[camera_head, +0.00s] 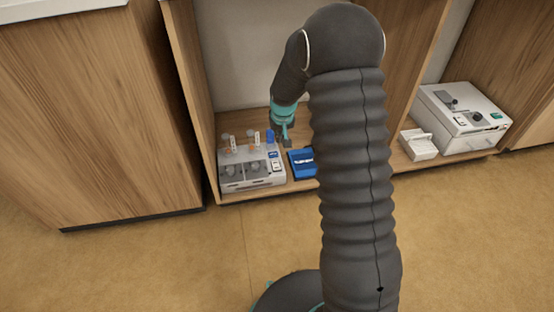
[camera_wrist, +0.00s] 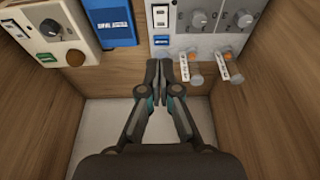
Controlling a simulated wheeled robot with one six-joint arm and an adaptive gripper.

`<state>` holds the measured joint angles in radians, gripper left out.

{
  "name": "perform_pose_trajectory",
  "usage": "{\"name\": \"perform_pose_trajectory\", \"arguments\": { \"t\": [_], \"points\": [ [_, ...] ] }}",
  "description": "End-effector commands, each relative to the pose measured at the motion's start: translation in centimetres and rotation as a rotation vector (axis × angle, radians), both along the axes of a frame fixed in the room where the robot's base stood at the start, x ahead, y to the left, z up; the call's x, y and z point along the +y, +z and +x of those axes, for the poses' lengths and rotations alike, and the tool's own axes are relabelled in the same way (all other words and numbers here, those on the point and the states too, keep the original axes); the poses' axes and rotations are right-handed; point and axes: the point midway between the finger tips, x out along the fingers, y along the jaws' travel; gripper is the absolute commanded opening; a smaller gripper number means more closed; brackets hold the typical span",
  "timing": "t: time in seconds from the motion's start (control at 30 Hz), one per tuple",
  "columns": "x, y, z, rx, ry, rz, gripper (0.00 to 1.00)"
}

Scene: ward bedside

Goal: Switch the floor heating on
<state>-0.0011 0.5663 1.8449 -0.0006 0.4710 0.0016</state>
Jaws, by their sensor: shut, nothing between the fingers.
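A grey control unit (camera_head: 262,180) with knobs and small switches stands on the left of the low shelf. In the wrist view the unit (camera_wrist: 205,42) shows a column of small white and blue switches (camera_wrist: 160,28), grey knobs (camera_wrist: 198,20) and two levers with white tags (camera_wrist: 188,66). The tags and labels are too small to read, so I cannot tell which control is the floor heating. My gripper (camera_wrist: 167,68) is shut and empty, its tips close to the unit's edge by the switches; contact cannot be told. In the head view my gripper (camera_head: 286,140) is above the unit's back right.
A blue box (camera_head: 301,164) lies right of the unit. A small white box (camera_head: 418,146) and a white device (camera_head: 468,117) with a knob stand farther right. Wooden side panels (camera_head: 195,85) enclose the shelf. The floor (camera_head: 180,260) in front is clear.

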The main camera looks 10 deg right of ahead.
Motion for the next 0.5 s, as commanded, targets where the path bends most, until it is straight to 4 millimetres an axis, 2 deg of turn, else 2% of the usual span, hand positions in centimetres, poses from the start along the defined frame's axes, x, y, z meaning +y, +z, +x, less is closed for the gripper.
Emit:
{"name": "perform_pose_trajectory", "arguments": {
  "t": [0.1,0.2,0.3,0.5],
  "points": [
    [0.0,-2.7,1.1,0.017,0.000,0.000,0.00],
    [0.0,-4.0,1.6,0.020,0.000,0.000,0.00],
    [0.0,-4.7,1.8,0.023,0.000,0.000,0.00],
    [0.0,-4.8,1.9,0.023,0.000,0.000,0.00]
  ]
}}
